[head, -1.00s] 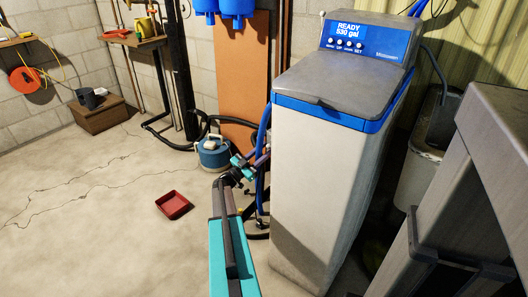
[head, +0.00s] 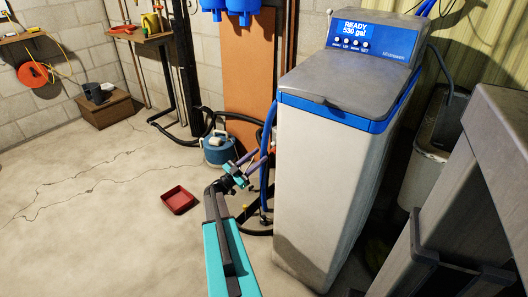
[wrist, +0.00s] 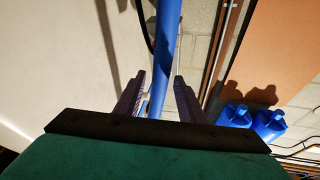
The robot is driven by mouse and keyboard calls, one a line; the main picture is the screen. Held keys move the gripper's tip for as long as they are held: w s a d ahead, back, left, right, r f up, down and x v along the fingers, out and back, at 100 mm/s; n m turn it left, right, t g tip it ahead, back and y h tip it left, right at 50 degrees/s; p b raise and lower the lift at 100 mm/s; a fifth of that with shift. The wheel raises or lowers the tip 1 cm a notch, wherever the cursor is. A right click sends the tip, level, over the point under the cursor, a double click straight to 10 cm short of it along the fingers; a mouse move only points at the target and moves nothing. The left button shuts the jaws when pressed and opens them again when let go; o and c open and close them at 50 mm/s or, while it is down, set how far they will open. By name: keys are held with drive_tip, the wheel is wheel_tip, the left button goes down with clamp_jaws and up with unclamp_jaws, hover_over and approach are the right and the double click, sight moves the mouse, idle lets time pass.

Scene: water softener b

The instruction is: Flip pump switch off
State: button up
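A blue-and-white round pump-like unit (head: 218,150) stands on the floor by the back wall, left of the softener. I cannot make out a pump switch in either view. My gripper (head: 254,160) is in front of and to the right of that unit in the picture, close to the softener's left side. In the wrist view my gripper (wrist: 160,80) is open, its two fingers apart with nothing held. A blue pipe (wrist: 167,40) shows beyond and between the fingers; I cannot tell how far off it is.
The water softener (head: 318,170) stands right of my arm, its display reading READY. Blue hose (head: 268,150) and black hoses run beside it. A red tray (head: 179,200) lies on the floor. Blue filter housings (wrist: 268,124) show in the wrist view.

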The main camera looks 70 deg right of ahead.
drive_tip(key=v, duration=0.6)
drive_tip(key=shift+a+f+p, duration=0.2)
drive_tip(key=shift+a+p, duration=0.15)
drive_tip(key=shift+p, duration=0.05)
drive_tip(key=shift+w, duration=0.15)
